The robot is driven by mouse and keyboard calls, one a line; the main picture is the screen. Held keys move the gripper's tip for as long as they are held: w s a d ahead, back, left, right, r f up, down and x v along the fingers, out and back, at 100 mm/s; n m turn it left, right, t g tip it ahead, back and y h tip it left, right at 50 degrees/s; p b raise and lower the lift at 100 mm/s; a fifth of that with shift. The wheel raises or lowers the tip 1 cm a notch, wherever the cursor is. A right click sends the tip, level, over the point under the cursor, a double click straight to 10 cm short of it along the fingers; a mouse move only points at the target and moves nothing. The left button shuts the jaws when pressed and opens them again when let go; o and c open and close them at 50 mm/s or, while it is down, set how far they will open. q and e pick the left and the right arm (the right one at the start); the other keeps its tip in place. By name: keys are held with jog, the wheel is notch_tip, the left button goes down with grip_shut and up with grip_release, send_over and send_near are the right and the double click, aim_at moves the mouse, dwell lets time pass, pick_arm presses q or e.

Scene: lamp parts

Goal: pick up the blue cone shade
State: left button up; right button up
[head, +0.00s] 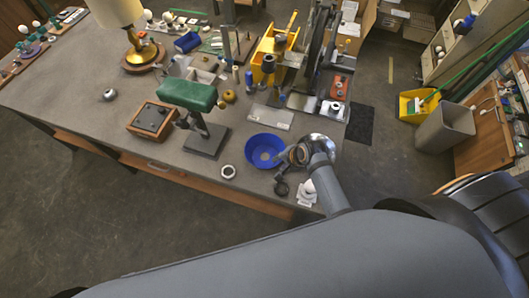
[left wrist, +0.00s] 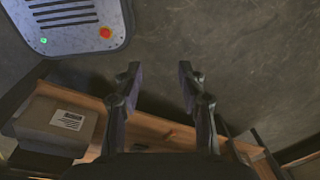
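The blue cone shade (head: 265,150) sits on the grey workbench (head: 85,95) near its front edge, with its wide rim up like a bowl. My right gripper (head: 281,182) is low over the bench, at the lower right of the shade and close to its rim. Its fingers are small and dark here, so I cannot tell if they touch the shade or are open or shut. My left gripper (left wrist: 161,75) is open and empty in the left wrist view, above the floor. It is not visible in the head view.
A white ring (head: 229,171) lies left of the shade. A green-topped stand (head: 205,138) and a brown box (head: 153,119) are farther left. A grey plate (head: 270,117) lies behind. In the left wrist view, a labelled carton (left wrist: 55,125) sits on a wooden shelf.

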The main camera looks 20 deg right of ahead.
aim_at(276, 164)
jog(key=shift+p+x, duration=0.55)
jog(key=shift+x, duration=0.3)
jog(key=x, duration=0.3)
jog(key=shift+s+a+p, duration=0.1)
jog(key=shift+p, duration=0.2)
jog(key=shift+f, duration=0.1)
jog(key=c, duration=0.5)
pick_arm(q)
jog(key=shift+w+d+r, duration=0.1)
jog(key=shift+w+r, duration=0.85)
jog(key=shift+w, duration=0.1)
pick_arm(e)
grip_shut()
